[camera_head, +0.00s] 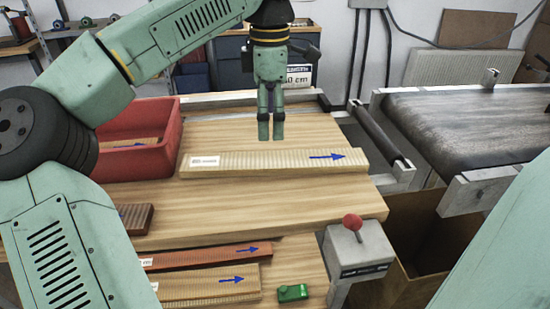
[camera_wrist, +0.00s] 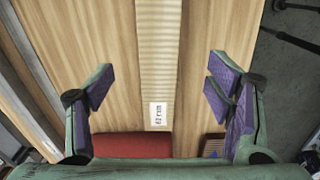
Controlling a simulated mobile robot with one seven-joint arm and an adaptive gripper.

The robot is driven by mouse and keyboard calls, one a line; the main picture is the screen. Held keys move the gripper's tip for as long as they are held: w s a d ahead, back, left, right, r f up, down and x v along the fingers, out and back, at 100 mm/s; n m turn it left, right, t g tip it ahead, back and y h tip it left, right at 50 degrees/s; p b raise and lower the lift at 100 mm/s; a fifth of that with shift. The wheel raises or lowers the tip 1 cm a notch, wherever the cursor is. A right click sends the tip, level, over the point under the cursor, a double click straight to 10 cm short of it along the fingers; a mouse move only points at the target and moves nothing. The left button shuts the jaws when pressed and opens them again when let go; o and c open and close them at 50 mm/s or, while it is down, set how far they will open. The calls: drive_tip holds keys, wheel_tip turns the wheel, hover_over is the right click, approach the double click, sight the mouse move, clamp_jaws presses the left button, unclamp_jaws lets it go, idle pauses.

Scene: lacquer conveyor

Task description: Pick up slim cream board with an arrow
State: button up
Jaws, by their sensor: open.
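A slim cream board (camera_head: 270,163) with a blue arrow at its right end and a white label at its left end lies flat on the wooden table. In the wrist view it runs up the middle (camera_wrist: 157,60), its label near the lower end. My gripper (camera_head: 270,131) is above the board, pointing down and empty. In the wrist view my gripper (camera_wrist: 160,88) is open, its purple-padded fingers apart on either side of the board. The arrow is not visible in the wrist view.
A red bin (camera_head: 164,111) stands left of the board. A red-brown board (camera_head: 208,257) and a tan board (camera_head: 210,287), both with blue arrows, lie nearer, beside a green object (camera_head: 293,292). A red-knobbed lever box (camera_head: 360,252) and a conveyor (camera_head: 455,115) are at right.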

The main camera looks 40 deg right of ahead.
hover_over(275, 159)
drive_tip(key=f, duration=0.2)
drive_tip(key=a+f, duration=0.1)
drive_tip(key=f, duration=0.1)
drive_tip(key=shift+w+f, duration=0.15)
drive_tip(key=shift+f, duration=0.1)
drive_tip(key=f+p, duration=0.1)
drive_tip(key=f, duration=0.1)
drive_tip(key=d+f+p, duration=0.1)
drive_tip(key=f, duration=0.1)
drive_tip(key=shift+s, duration=0.2)
drive_tip(key=shift+f, duration=0.6)
drive_tip(key=shift+c, duration=0.5)
drive_tip(key=c, duration=1.4)
drive_tip(key=shift+r, duration=0.1)
